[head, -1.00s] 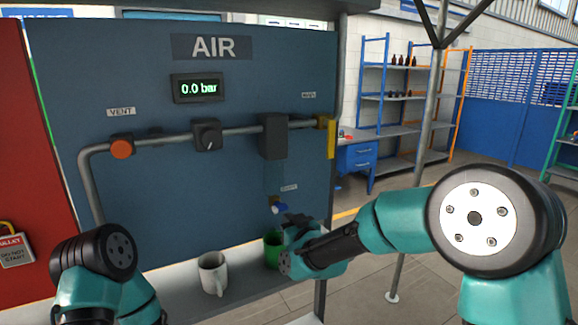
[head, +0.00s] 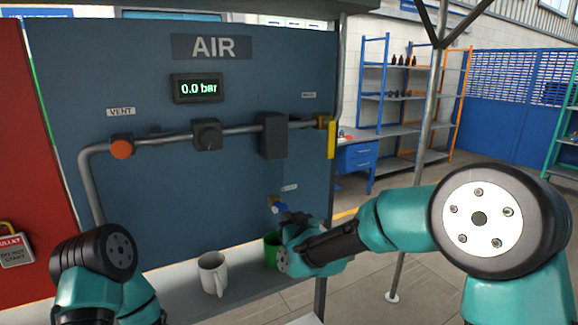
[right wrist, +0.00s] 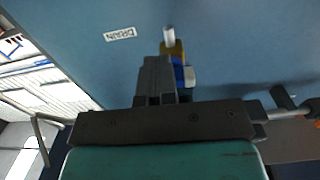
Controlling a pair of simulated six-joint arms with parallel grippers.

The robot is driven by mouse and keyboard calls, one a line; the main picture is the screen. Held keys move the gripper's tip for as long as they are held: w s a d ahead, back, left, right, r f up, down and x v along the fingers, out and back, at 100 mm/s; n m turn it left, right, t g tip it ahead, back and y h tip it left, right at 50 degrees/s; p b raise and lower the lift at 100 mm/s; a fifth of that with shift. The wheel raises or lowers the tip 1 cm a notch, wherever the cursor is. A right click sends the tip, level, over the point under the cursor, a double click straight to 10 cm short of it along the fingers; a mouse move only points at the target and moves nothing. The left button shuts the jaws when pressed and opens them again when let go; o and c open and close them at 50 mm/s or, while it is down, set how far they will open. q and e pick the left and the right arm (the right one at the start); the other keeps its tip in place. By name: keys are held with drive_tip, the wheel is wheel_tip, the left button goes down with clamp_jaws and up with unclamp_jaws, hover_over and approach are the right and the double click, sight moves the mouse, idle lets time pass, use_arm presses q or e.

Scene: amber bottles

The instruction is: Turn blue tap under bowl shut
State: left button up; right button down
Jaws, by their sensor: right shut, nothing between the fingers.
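The blue tap (head: 277,206) sits low on the blue-grey panel, under the black filter housing (head: 273,136). The bowl between them barely shows against the panel. In the right wrist view the tap has a brass body (right wrist: 172,47), a pale pipe above it and a blue handle (right wrist: 181,74). My right gripper (head: 287,217) is shut and empty, just below and to the right of the tap. Its closed fingers (right wrist: 157,72) partly cover the handle's left side; I cannot tell whether they touch it. My left arm shows at lower left, its gripper out of view.
A green cup (head: 270,250) stands on the shelf (head: 180,290) below the tap, partly behind my right gripper. A white mug (head: 212,272) stands left of it. A DRAIN label (right wrist: 120,34) is beside the tap. The display (head: 198,88) reads 0.0 bar.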

drive_tip(key=shift+a+r, duration=0.1)
drive_tip(key=shift+r, duration=0.15)
drive_tip(key=shift+s+a, duration=0.4)
drive_tip(key=shift+a, duration=0.35)
drive_tip(key=shift+s+a+r, duration=0.15)
drive_tip(key=shift+a+r, duration=0.05)
drive_tip(key=shift+a, duration=0.1)
idle(0.7)
drive_tip(key=shift+a+f, duration=0.1)
drive_tip(key=shift+f, duration=0.05)
drive_tip(key=shift+s+f, duration=0.1)
drive_tip(key=shift+f, duration=0.3)
drive_tip(key=shift+f, duration=0.1)
